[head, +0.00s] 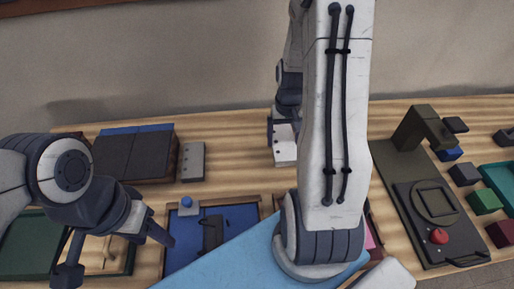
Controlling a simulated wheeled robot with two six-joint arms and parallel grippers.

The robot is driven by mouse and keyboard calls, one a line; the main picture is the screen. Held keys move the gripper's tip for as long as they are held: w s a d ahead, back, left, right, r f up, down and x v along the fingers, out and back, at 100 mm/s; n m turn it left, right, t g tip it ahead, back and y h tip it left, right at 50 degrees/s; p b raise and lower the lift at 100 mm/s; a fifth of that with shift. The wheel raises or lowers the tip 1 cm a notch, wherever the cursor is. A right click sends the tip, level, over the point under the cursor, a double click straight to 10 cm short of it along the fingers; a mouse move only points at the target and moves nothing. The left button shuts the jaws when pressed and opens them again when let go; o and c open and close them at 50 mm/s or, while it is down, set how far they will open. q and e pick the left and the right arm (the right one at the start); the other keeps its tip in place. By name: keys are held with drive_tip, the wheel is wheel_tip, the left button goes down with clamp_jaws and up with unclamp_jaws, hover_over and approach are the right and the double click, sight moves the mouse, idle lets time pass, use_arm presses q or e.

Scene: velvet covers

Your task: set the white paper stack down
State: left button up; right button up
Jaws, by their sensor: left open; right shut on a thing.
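The white paper stack (284,152) shows as a small pale block near the middle of the table, towards the back. My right gripper (284,130) is shut on it from above, partly hidden behind my own large white arm link. I cannot tell whether the stack's underside touches the table. My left gripper (114,254) is at the lower left with its fingers spread, open and empty, over the trays there.
A blue tray (240,217) and a light blue sheet (225,262) lie in front. A dark box (135,155) and grey block (193,162) stand back left. A dark device with a red knob (438,236) and several coloured blocks fill the right. Bare wood (232,160) lies left of the stack.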

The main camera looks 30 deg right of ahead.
drive_tip(key=w+a+f, duration=0.1)
drive_tip(key=w, duration=0.1)
drive_tip(key=w+a+f, duration=0.1)
drive_tip(key=a+f, duration=0.1)
drive_tip(key=w+a+f+p, duration=0.1)
drive_tip(key=w, duration=0.1)
drive_tip(key=shift+w+a+f, duration=0.25)
drive_tip(key=shift+w+a, duration=0.1)
drive_tip(key=shift+a, duration=0.05)
wheel_tip(320, 180, down, 4)
drive_tip(key=shift+r+p, duration=0.1)
drive_tip(key=shift+p, duration=0.35)
drive_tip(key=shift+f, duration=0.2)
drive_tip(key=shift+f, duration=0.15)
drive_tip(key=o, duration=1.3)
